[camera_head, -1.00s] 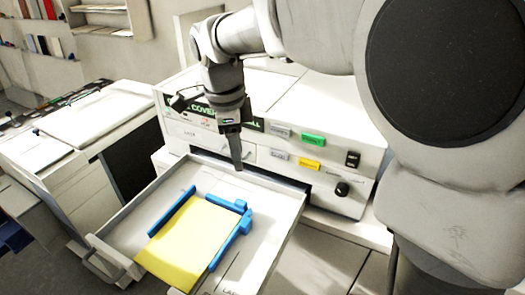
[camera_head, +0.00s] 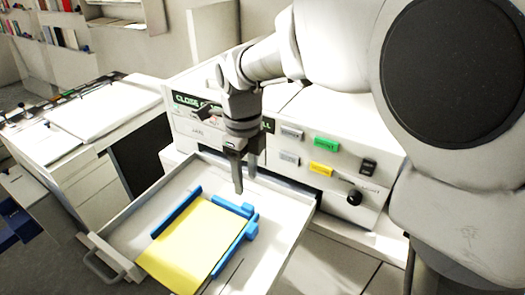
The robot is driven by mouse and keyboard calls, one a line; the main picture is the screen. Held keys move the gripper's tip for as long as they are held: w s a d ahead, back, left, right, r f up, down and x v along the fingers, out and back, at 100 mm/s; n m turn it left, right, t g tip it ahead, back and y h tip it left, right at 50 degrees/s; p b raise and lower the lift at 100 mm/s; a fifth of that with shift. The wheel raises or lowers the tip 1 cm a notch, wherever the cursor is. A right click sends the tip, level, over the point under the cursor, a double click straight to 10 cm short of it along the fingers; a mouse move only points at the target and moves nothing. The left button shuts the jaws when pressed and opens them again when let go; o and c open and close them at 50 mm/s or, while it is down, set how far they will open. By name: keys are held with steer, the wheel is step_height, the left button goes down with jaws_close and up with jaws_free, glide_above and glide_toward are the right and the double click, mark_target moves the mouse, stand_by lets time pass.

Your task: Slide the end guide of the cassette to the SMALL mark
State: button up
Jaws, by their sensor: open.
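The cassette (camera_head: 112,236) is a white drawer pulled out of the machine. A stack of yellow paper (camera_head: 190,245) lies in it between blue guides. One blue side guide (camera_head: 176,211) runs along the left edge of the paper. Another blue side guide (camera_head: 234,248) runs along the right edge. The blue end guide (camera_head: 236,208) stands at the paper's far edge. My gripper (camera_head: 246,188) points down with its fingers apart and nothing between them. In the picture its fingertips are just above the end guide; I cannot tell whether they touch. The SMALL mark is not readable.
The white machine (camera_head: 300,145) with green and yellow buttons and a black knob stands behind the cassette. Bare cassette floor (camera_head: 275,215) shows right of the guides. A white cabinet (camera_head: 85,185) stands at left.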

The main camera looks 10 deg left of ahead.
mark_target(247, 206)
step_height(247, 206, down, 8)
steer(key=shift+f, duration=0.15)
stand_by(0.3)
jaws_close()
stand_by(1.3)
